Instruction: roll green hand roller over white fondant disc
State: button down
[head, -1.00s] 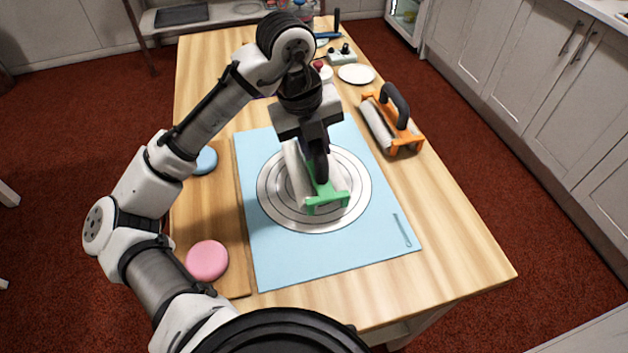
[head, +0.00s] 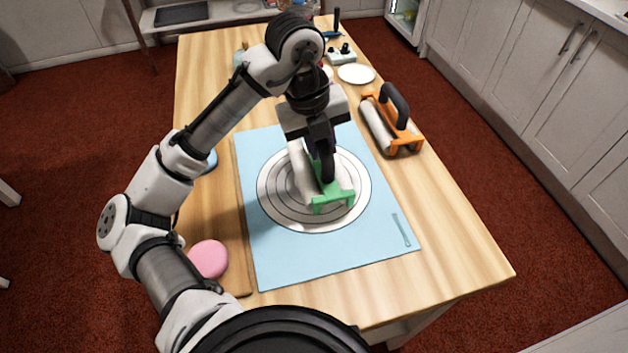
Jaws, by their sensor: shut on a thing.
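The green hand roller (head: 334,201) has a green frame and a pale cylinder. It is over the ringed pale circle (head: 275,211) on the light blue mat (head: 270,265). My gripper (head: 327,176) is shut on the roller's dark handle from above. The fingertips are partly hidden by the gripper itself. I cannot make out a separate white fondant disc under the roller; the roller and gripper cover part of the circle. Whether the cylinder touches the surface is hard to tell.
An orange-framed roller (head: 392,125) stands right of the mat. A white disc (head: 356,74) lies behind it. A pink disc (head: 208,259) is on a wooden board at left; a blue disc (head: 212,161) is mostly behind my arm. The table's front right is clear.

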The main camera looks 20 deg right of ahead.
jog(key=shift+a+f, duration=0.1)
jog(key=shift+f, duration=0.1)
jog(key=shift+a, duration=0.6)
jog(key=shift+a, duration=0.55)
jog(key=shift+d, duration=0.1)
jog(key=shift+d+f, duration=0.1)
jog(key=shift+d, duration=0.45)
jog(key=shift+d+p, duration=0.15)
jog(key=shift+p, duration=0.35)
